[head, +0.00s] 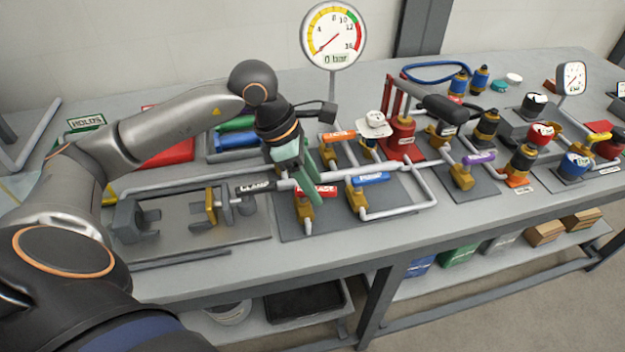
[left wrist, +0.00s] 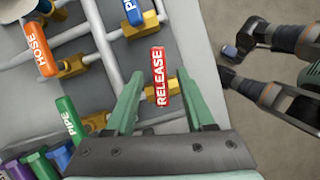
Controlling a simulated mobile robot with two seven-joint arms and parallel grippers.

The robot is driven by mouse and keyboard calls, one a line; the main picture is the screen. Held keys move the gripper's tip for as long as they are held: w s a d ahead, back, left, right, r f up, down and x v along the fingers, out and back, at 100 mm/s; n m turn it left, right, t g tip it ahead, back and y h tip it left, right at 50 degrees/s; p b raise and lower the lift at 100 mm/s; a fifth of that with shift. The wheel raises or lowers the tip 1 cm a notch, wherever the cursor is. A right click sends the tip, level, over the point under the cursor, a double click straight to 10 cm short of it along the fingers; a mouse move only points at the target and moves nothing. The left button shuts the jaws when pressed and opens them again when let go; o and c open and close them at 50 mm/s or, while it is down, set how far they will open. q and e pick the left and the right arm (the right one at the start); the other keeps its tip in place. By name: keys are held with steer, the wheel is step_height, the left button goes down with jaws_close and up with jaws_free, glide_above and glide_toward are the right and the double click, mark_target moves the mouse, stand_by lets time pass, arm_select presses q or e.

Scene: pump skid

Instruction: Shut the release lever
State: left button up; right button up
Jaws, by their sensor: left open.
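The release lever (head: 316,191) is a red handle on a brass valve in the pipework at the front of the bench. In the left wrist view the lever (left wrist: 158,77), lettered RELEASE, stands lengthwise between my fingers, above its brass body. My left gripper (head: 306,183) is open, with its green fingers pointing down at the lever. In the left wrist view the left gripper (left wrist: 159,82) has one finger on each side of the lever, with gaps showing. Whether the fingers reach down to its depth is hard to tell.
An orange HOSE lever (head: 338,135) is behind. The gauge (head: 333,35) reads 0 bar. Pipes run around the lever. The bench's front strip is clear.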

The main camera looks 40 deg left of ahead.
arm_select(q)
jaws_close()
arm_select(e)
steer(key=shift+d+f, duration=0.1)
steer(key=shift+f, duration=0.15)
arm_select(q)
steer(key=shift+w+a+f+n+y+b, duration=0.1)
steer(key=shift+n+y+b, duration=0.2)
steer(key=shift+n+b, duration=0.45)
steer(key=shift+n+t, duration=0.3)
steer(key=shift+n, duration=0.25)
steer(key=shift+w+a, duration=0.1)
arm_select(e)
steer(key=shift+w+a+f, duration=0.15)
steer(key=shift+w+a, duration=0.25)
steer(key=shift+a, duration=0.2)
